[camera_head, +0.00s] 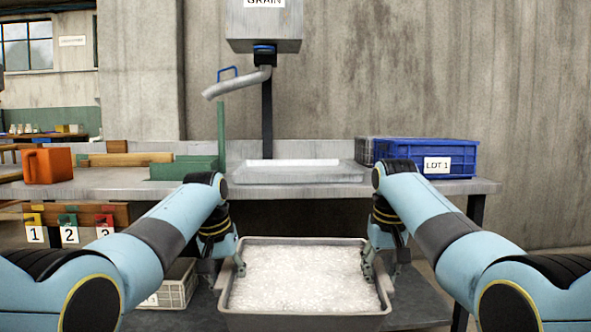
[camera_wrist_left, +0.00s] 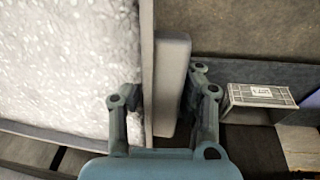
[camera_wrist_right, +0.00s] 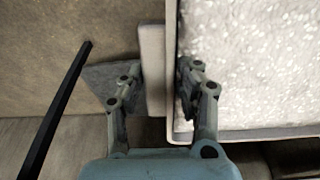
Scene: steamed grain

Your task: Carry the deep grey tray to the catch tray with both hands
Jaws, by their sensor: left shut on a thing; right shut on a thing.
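The deep grey tray (camera_head: 305,323) is full of pale grain (camera_head: 305,277) and is held between my two arms, lower than the bench top in the head view. My left gripper (camera_head: 228,268) is shut on the tray's left side wall; the left wrist view shows its fingers on both sides of the wall (camera_wrist_left: 148,75). My right gripper (camera_head: 378,264) is shut on the right side wall, seen in the right wrist view (camera_wrist_right: 172,70). The catch tray (camera_head: 298,174), a shallow grey pan, sits on the bench under the spout.
The bench (camera_head: 430,187) crosses ahead. A blue LOT 1 crate (camera_head: 400,152) stands right of the catch tray, a green block (camera_head: 183,168) and orange jug (camera_head: 48,166) left. The bent spout (camera_head: 238,83) hangs above. A light crate (camera_head: 178,287) is below left.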

